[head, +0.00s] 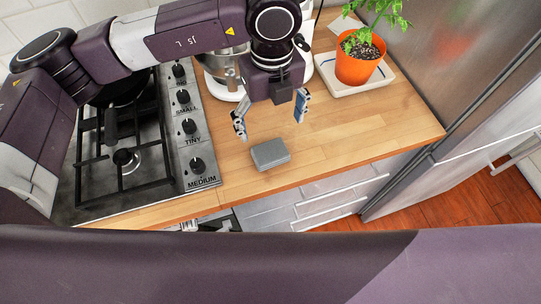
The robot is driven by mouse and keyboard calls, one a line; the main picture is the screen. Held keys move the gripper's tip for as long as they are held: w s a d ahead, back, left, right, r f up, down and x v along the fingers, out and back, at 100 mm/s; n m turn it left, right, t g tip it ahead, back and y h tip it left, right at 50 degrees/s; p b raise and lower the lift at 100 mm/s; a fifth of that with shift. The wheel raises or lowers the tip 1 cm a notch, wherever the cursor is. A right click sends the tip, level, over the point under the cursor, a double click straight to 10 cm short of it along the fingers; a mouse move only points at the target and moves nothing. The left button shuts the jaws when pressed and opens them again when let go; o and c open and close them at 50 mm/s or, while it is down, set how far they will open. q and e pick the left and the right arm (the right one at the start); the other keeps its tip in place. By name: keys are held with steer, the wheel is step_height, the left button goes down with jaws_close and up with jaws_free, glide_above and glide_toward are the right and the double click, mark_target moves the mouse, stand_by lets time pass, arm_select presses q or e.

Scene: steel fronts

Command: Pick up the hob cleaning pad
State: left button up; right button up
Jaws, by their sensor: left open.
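The hob cleaning pad (270,154) is a small grey block lying flat on the wooden worktop, near its front edge and right of the hob. My left gripper (270,126) hangs just behind and above the pad, its two fingers spread apart with nothing between them. The pad is fully visible and apart from the fingers. My right gripper is not in the picture.
A gas hob (125,165) with knobs stands left of the pad. A stand mixer (226,85) is behind, partly hidden by my arm. An orange plant pot (357,64) stands on a white tray (342,90). The worktop (370,125) is clear to the pad's right.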

mark_target(270, 149)
arm_select(q)
steer(key=shift+f, duration=0.75)
steer(key=shift+s+f+p, duration=0.1)
steer(key=shift+f+p, duration=0.35)
steer(key=shift+f, duration=0.05)
steer(key=f+p, duration=0.1)
steer(key=f, duration=0.2)
steer(key=f+p, duration=0.1)
steer(key=f, duration=0.1)
steer(key=shift+s+a+p, duration=0.25)
steer(key=shift+s+p, duration=0.1)
steer(key=shift+f, duration=0.4)
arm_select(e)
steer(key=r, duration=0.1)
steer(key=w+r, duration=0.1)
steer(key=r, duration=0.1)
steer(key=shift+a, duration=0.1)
arm_select(q)
steer(key=c, duration=1.2)
steer(key=shift+c, duration=0.2)
